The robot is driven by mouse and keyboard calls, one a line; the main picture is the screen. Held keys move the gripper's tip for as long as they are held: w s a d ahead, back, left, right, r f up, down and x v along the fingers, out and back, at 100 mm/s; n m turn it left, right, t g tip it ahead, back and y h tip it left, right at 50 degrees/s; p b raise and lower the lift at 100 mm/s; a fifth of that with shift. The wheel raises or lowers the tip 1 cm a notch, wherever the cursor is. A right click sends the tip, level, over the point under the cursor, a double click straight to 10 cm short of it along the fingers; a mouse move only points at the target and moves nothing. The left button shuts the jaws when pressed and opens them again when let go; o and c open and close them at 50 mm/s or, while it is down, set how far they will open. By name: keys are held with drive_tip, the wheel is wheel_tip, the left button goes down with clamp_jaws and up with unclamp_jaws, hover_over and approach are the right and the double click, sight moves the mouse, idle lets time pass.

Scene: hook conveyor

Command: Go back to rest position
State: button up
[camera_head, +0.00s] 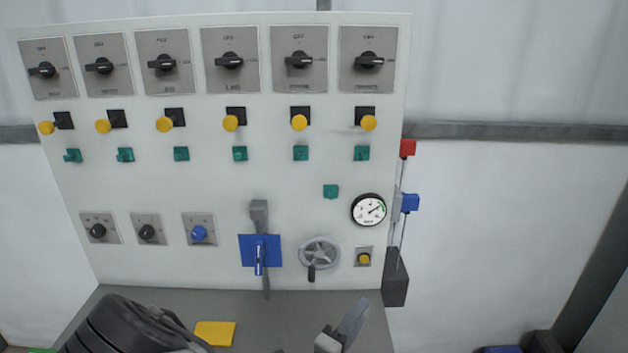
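A white control panel (215,185) fills the middle of the head view. A dark ribbed part of my arm shows at the bottom left, cut off by the frame edge. A pale grey jointed piece, which seems to be part of my gripper (343,328), shows at the bottom centre, low in front of the panel and apart from its controls in the picture. The rest of it is below the frame, so I cannot tell whether it is open or shut, or whether it holds anything.
Rotary switches (299,60) line the panel's top, above yellow buttons (231,123) and green lamps (240,153). A blue-plated lever (260,252), handwheel (319,253) and gauge (369,210) sit lower. A yellow piece (215,333) lies on the grey ledge (280,315).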

drive_tip(key=s+d+r+m+g, duration=0.45)
drive_tip(key=s+m+g, duration=0.2)
drive_tip(key=m, duration=0.65)
drive_tip(key=s+d+r+m+g, duration=0.4)
drive_tip(key=s+d+m+g, duration=0.25)
drive_tip(key=m, duration=0.75)
drive_tip(key=s+a+r+m+t+y, duration=0.1)
drive_tip(key=s+a+r+m+y, duration=0.1)
drive_tip(key=r+m, duration=0.3)
drive_tip(key=s+a+r+m+t+y, duration=0.1)
drive_tip(key=r+m+y, duration=0.3)
drive_tip(key=m, duration=0.4)
drive_tip(key=s+a+r+m+t+y, duration=0.2)
drive_tip(key=s+a+r+m+y, duration=0.1)
drive_tip(key=r+m, duration=0.3)
drive_tip(key=shift+s+a+r+m+y, duration=0.3)
drive_tip(key=shift+r+y, duration=0.1)
drive_tip(key=shift+y, duration=0.2)
